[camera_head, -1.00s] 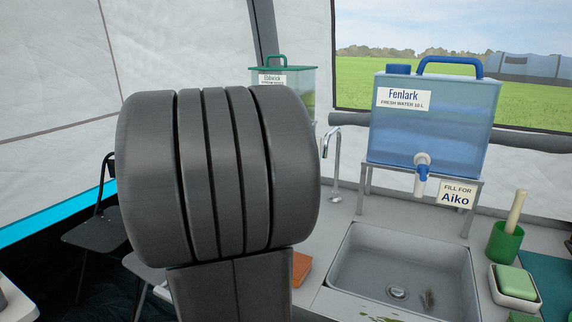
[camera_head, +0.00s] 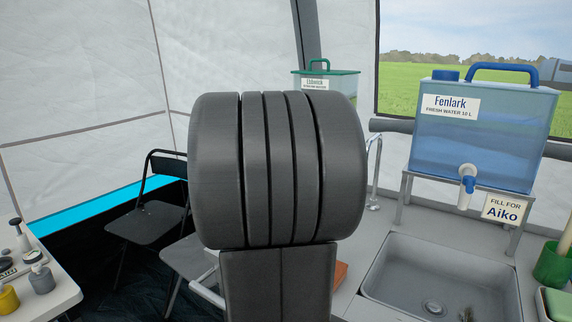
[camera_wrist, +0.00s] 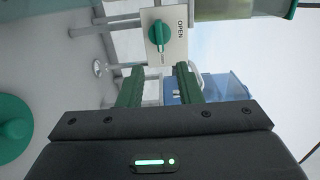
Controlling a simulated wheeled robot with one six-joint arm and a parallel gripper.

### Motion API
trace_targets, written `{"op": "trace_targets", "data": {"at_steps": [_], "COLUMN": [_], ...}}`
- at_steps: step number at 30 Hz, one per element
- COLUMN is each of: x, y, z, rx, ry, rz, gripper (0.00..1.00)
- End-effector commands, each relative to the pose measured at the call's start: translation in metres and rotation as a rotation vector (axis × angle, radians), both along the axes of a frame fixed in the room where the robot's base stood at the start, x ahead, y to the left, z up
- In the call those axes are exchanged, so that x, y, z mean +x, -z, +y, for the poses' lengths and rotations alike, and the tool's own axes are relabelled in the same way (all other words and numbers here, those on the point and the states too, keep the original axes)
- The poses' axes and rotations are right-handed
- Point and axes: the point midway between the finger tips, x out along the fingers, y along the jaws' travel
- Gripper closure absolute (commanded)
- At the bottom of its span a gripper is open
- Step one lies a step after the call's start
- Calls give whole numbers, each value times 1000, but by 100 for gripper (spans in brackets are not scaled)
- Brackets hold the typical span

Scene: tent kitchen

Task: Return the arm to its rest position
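My gripper (camera_wrist: 160,85) shows in the wrist view with its two green fingers apart and nothing held between them. Beyond the fingertips is a white plate marked OPEN (camera_wrist: 178,45) with a green knob (camera_wrist: 159,35). In the head view my dark grey arm link stands upright in the middle of the picture. It hides part of what lies behind it, and my gripper does not show there.
A blue Fenlark water tank (camera_head: 490,140) stands on a rack behind the sink (camera_head: 395,280). A green-lidded tank (camera_head: 335,80) is partly hidden. A black folding chair (camera_head: 150,220) and a white table with small items (camera_head: 60,290) are at left.

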Motion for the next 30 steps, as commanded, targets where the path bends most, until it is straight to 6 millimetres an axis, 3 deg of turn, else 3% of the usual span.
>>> {"op": "trace_targets", "data": {"at_steps": [9,15,30], "x": [51,70,74], "y": [1,0,0], "z": [-36,-48,-50], "rx": [-1,-1,-4], "ry": [3,2,-1], "rz": [1,1,3], "gripper": [68,68,68]}}
